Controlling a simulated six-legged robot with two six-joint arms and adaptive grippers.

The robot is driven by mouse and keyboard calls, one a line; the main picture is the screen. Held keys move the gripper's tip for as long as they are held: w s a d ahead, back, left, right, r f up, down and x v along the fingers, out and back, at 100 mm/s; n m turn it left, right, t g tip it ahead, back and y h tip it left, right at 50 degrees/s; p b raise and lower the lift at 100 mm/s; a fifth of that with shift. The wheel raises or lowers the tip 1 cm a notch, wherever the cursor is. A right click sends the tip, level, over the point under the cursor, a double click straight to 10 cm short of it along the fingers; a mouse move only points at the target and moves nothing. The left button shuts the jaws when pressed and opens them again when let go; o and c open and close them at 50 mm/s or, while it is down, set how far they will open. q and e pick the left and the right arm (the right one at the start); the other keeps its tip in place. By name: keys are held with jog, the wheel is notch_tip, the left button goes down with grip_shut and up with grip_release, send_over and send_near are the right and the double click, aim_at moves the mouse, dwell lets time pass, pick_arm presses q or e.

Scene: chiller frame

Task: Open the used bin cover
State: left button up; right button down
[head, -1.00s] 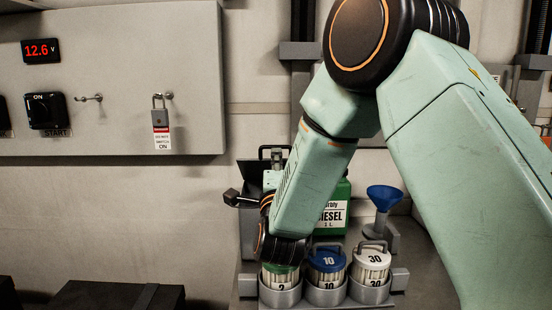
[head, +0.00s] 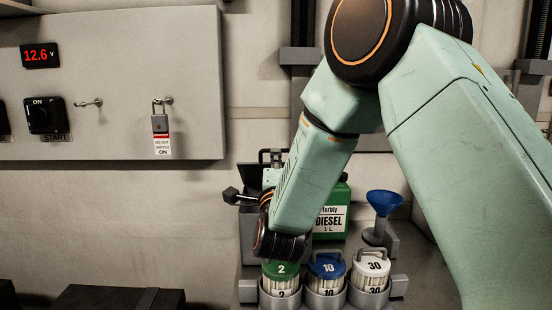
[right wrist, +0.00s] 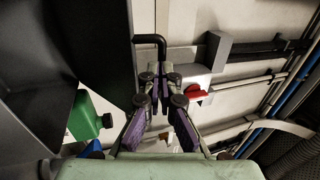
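The used bin cover, a dark flat panel (head: 249,173), is behind my right wrist at the back of the bench. It looks slanted, but its exact angle is unclear. A black bar handle (head: 264,151) rises at its top edge. In the right wrist view the cover (right wrist: 105,55) fills the left side, and the bent handle (right wrist: 149,39) shows just beyond the fingertips. My right gripper (head: 276,160) is at the handle. In the right wrist view its fingers (right wrist: 160,76) stand apart with a gap. Contact with the handle is unclear. My left gripper is not in view.
A green diesel can (head: 332,212), a blue funnel (head: 384,202) and lidded canisters marked 2 (head: 281,270), 10 (head: 327,266) and 30 (head: 372,267) stand close to my right arm. A padlock (head: 160,123) hangs on the wall panel at left.

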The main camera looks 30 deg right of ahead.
jog(key=w+d+r+g+y+p, duration=0.3)
jog(key=w+d+r+g+p, duration=0.2)
jog(key=p, duration=1)
jog(key=shift+w+d+r+p, duration=0.45)
jog(key=shift+w+r, duration=1.1)
jog(key=shift+w, duration=0.8)
jog(key=shift+d, duration=0.1)
